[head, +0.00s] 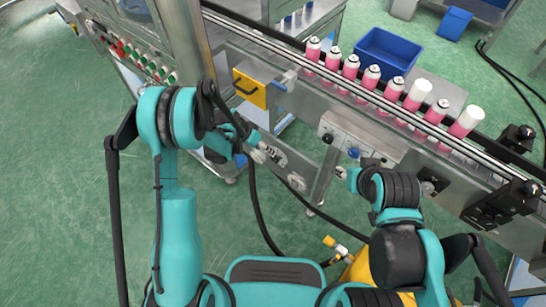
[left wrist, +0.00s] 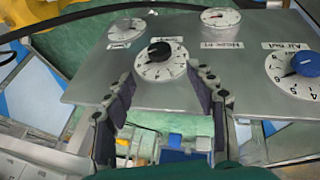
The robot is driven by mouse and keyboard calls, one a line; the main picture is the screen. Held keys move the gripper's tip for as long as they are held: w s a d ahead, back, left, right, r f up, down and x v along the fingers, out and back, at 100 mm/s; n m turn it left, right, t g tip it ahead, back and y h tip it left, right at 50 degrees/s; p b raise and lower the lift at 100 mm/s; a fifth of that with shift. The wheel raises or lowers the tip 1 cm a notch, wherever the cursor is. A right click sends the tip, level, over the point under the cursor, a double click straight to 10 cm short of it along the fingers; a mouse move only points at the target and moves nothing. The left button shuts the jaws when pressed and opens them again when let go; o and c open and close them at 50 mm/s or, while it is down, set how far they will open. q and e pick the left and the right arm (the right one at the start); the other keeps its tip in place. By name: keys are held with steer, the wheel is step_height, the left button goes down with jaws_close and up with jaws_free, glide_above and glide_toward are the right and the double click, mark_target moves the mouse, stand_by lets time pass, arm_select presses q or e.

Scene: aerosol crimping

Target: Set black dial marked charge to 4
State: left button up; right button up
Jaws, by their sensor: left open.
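In the left wrist view, a black dial knob (left wrist: 159,51) sits on a round white scale plate on a grey panel (left wrist: 92,80). Its pointer mark and the number it stands at are too small to read surely. My left gripper (left wrist: 162,74) is open and empty, its two dark-padded fingers reaching toward the panel on either side of the lower part of this dial. I cannot tell whether they touch anything. In the head view my left gripper (head: 264,154) is by the machine's front, small and partly hidden by my arm. My right gripper (head: 346,174) is in front of the machine, its fingers unclear.
A blue dial (left wrist: 304,63) is at the panel's right, and a round gauge (left wrist: 221,17) and another gauge (left wrist: 126,29) are near its far edge. In the head view, pink cans (head: 350,67) line the conveyor, with a blue bin (head: 387,52) behind. A black hose hangs below my left gripper.

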mark_target(276, 158)
arm_select(q)
steer(key=b+x, duration=0.3)
steer(key=x, duration=0.6)
steer(key=shift+s+f, duration=0.2)
steer(key=shift+f, duration=0.1)
steer(key=shift+a, duration=0.1)
steer(key=c, duration=1.2)
